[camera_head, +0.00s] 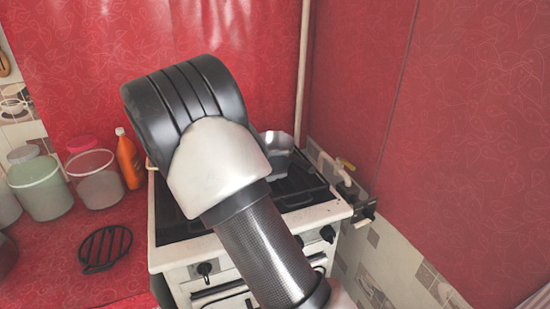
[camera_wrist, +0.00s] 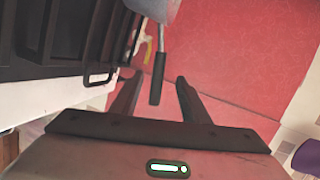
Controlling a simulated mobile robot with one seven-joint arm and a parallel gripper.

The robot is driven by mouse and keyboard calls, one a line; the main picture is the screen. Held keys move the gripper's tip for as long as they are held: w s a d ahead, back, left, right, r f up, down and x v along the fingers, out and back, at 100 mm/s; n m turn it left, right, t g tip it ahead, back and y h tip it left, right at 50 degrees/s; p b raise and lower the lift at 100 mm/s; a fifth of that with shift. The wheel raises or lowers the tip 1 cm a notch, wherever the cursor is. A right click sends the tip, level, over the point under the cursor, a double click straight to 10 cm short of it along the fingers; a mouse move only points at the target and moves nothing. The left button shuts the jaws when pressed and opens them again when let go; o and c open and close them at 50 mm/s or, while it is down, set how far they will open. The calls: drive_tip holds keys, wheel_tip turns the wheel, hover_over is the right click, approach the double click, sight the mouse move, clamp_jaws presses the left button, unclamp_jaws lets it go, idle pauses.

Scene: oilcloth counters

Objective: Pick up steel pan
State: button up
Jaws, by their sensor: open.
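The steel pan (camera_head: 277,142) stands at the back right of the stove in the head view, partly hidden by my arm. In the wrist view, part of the grey pan body (camera_wrist: 153,8) shows at the top edge, and its dark handle (camera_wrist: 158,72) points down toward my gripper (camera_wrist: 157,86). My gripper is open, with the handle's end between its two fingers in the picture. A gap shows on both sides of the handle. I cannot tell how far it is in depth. In the head view my arm hides the gripper.
The white stove (camera_head: 178,258) has dark grates and front knobs.

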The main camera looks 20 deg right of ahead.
sight(295, 161)
drive_tip(key=x, duration=0.5)
drive_tip(key=shift+w+d+f, duration=0.1)
drive_tip(key=shift+w+d, duration=0.05)
drive_tip(key=shift+d, duration=0.1)
drive_tip(key=b+x, duration=0.1)
drive_tip(key=x, duration=0.4)
drive_tip(key=shift+d+f, duration=0.15)
drive_tip(key=shift+c, duration=0.3)
clamp_jaws()
idle(0.6)
drive_tip(key=shift+w, duration=0.1)
